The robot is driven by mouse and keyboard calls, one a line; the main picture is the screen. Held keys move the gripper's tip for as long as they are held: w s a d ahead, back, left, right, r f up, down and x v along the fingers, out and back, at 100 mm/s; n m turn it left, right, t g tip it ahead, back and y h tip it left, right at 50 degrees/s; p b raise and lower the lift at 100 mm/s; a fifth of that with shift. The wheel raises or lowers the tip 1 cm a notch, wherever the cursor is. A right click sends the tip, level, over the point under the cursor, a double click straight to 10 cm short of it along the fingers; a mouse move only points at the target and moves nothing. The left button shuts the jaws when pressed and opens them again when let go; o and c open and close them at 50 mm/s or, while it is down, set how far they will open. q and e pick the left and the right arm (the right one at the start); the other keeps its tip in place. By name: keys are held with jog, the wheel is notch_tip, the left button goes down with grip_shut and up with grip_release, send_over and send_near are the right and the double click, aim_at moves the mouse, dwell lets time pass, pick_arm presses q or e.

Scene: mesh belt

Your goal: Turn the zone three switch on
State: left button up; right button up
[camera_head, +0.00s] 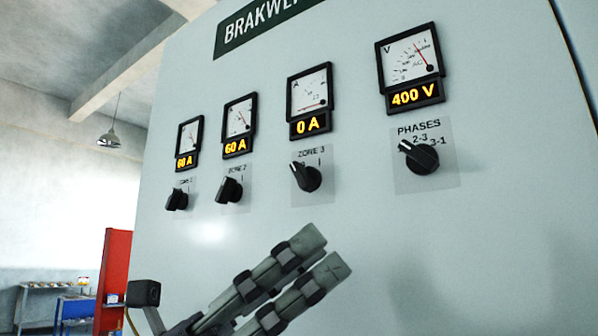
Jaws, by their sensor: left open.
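The zone three switch (307,177) is a black rotary knob on a clear plate under the label ZONE 3. Its pointer is turned to the upper left, away from the mark 1. The meter (310,91) above it has a display (311,124) reading 0 A. My left gripper (327,256) comes in from the bottom, below the zone three switch and apart from it. Its two fingers lie side by side with a narrow gap, pointing up and right, and nothing is between them. My right gripper is not in view.
To the left are the zone 2 knob (229,190) and another knob (177,199), with displays reading 60 A. To the right is the PHASES knob (418,156) under a 400 V meter (410,60).

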pick_arm(q)
jog(key=s+d+m+y, duration=0.2)
jog(key=d+m+y, duration=0.1)
jog(key=m+y, duration=0.1)
jog(key=n+t+y, duration=0.2)
jog(key=t+y, duration=0.9)
jog(key=t, duration=0.4)
send_near(300, 174)
jog(key=p+x, duration=0.4)
jog(key=x, duration=0.4)
jog(key=shift+w+d+r, duration=0.15)
jog(key=shift+w+d, duration=0.1)
jog(key=shift+w+d+p, duration=0.25)
jog(key=shift+w+p, duration=0.1)
jog(key=shift+w, duration=0.05)
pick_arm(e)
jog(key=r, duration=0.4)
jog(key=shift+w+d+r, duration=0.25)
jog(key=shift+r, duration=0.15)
pick_arm(q)
jog(key=shift+s, duration=0.1)
jog(key=c, duration=1.1)
